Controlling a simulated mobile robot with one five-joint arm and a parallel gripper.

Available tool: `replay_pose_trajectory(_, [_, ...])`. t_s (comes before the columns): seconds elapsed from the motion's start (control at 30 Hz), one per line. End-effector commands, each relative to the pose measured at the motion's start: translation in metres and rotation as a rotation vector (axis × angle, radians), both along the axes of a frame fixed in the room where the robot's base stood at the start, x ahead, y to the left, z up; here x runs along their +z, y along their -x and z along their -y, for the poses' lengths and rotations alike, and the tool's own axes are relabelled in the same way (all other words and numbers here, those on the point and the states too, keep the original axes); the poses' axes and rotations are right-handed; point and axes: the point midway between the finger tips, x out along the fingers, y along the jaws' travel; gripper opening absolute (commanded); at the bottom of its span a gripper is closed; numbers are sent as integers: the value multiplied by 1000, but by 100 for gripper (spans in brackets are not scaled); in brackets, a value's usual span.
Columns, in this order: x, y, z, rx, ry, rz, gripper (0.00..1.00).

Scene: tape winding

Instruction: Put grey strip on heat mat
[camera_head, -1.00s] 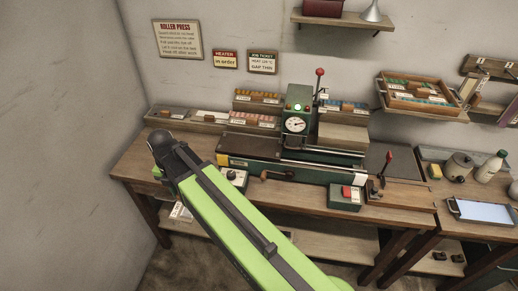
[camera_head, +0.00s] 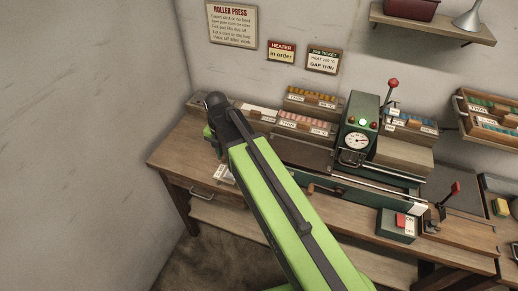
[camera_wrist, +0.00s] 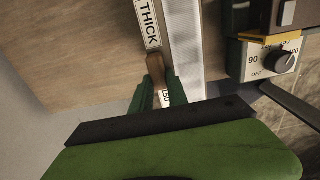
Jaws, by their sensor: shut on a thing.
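My gripper (camera_wrist: 155,95) is in the wrist view with its green fingers shut around a small brown piece (camera_wrist: 155,67). I cannot tell whether this belongs to the grey strip. A pale grey band (camera_wrist: 185,45) runs beside the fingers, right of a "THICK" label. In the head view the dark end of my arm (camera_head: 218,108) is over the left end of the bench, and the fingers are hidden. A dark flat plate (camera_head: 300,153) lies left of the press; it may be the heat mat.
A heater dial box (camera_wrist: 268,60) is right of the fingers. The green press (camera_head: 358,128) with its gauge stands mid-bench. Strip trays (camera_head: 310,98) line the back. A red-button box (camera_head: 397,224) is at the front. Bare wood (camera_head: 180,150) lies at the left end.

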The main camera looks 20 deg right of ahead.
Motion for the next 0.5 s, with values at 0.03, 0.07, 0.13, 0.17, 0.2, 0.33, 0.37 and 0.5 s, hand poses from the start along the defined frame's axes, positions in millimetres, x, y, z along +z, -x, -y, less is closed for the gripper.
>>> replay_pose_trajectory(0.03, [0,-12,15,-4,0,0,0])
replay_pose_trajectory(0.07, [0,-16,23,-5,0,0,0])
replay_pose_trajectory(0.13, [0,-28,41,-5,0,0,0])
replay_pose_trajectory(0.17, [0,-33,49,-4,0,0,0])
replay_pose_trajectory(0.2, [0,-39,59,-4,0,0,0])
replay_pose_trajectory(0.33, [0,-57,88,-3,0,0,0])
replay_pose_trajectory(0.37, [0,-60,94,-3,0,0,0])
replay_pose_trajectory(0.5, [0,-75,118,-3,0,0,0])
